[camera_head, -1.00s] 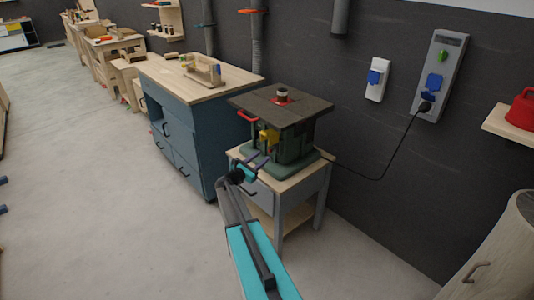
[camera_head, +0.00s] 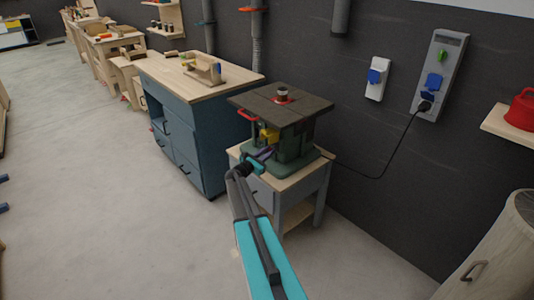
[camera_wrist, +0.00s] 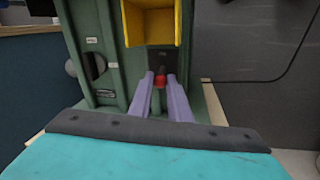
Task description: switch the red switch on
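The machine (camera_head: 285,140), dark green with a dark flat top, stands on a small wooden-topped cabinet. In the wrist view the red switch (camera_wrist: 160,81) sits on a dark plate on the machine's front, below a raised yellow cover (camera_wrist: 149,24). The cover also shows in the head view (camera_head: 268,135). My gripper (camera_wrist: 161,76) has its two purple fingers apart, with the tips on either side of the red switch. I cannot tell whether they touch it. In the head view my gripper (camera_head: 263,154) is close against the machine's front.
The small cabinet (camera_head: 318,176) carries the machine. A blue workbench (camera_head: 195,150) stands to its left. A black cable (camera_head: 393,155) runs from the machine to a wall socket panel (camera_head: 440,75).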

